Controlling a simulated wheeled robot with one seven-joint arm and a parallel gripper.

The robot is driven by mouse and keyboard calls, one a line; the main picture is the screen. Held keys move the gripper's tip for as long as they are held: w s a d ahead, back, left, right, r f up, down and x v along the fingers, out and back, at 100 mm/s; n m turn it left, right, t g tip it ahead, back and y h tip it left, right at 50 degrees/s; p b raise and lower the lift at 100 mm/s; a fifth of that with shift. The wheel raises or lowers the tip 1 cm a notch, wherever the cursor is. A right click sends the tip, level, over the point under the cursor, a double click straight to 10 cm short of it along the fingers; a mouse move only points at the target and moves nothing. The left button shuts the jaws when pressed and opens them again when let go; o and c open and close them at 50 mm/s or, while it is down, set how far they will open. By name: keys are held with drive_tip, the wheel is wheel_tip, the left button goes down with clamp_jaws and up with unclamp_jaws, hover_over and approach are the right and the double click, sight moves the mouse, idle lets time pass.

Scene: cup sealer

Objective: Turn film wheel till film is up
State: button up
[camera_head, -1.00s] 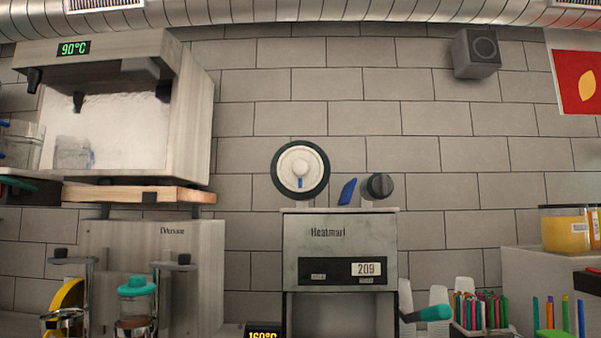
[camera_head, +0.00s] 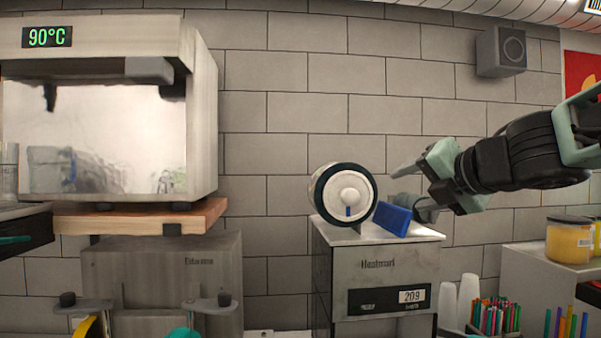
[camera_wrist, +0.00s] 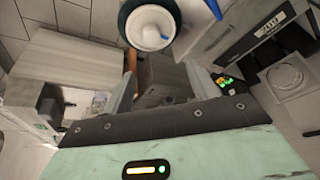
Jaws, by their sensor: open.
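The sealer (camera_head: 385,270), marked "Heatmart" and showing 209, stands against the tiled wall. On its top is a white film reel (camera_head: 346,196) with a dark rim and a small blue mark low on its hub. The reel also shows at the top of the wrist view (camera_wrist: 148,28). A blue block-like part (camera_head: 393,219) stands right of the reel. My gripper (camera_head: 398,186) is open, above the sealer's right side and right of the reel, apart from it. Nothing shows held between the fingers (camera_wrist: 163,80). The dark round knob is largely hidden around my gripper. The film itself cannot be made out.
A machine reading 90°C (camera_head: 120,110) stands at left above a wooden shelf (camera_head: 140,217). Cups (camera_head: 467,298) and colored pens (camera_head: 495,318) stand right of the sealer. A yellow-filled jar (camera_head: 569,240) sits further right. The wall above the reel is clear.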

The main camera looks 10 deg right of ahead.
drive_tip(key=r+n, duration=0.1)
drive_tip(key=r, duration=0.1)
drive_tip(key=b, duration=0.3)
approach(353, 197)
drive_tip(key=x, duration=0.8)
drive_tip(key=shift+w+a, duration=0.1)
drive_tip(key=shift+w, duration=0.25)
clamp_jaws()
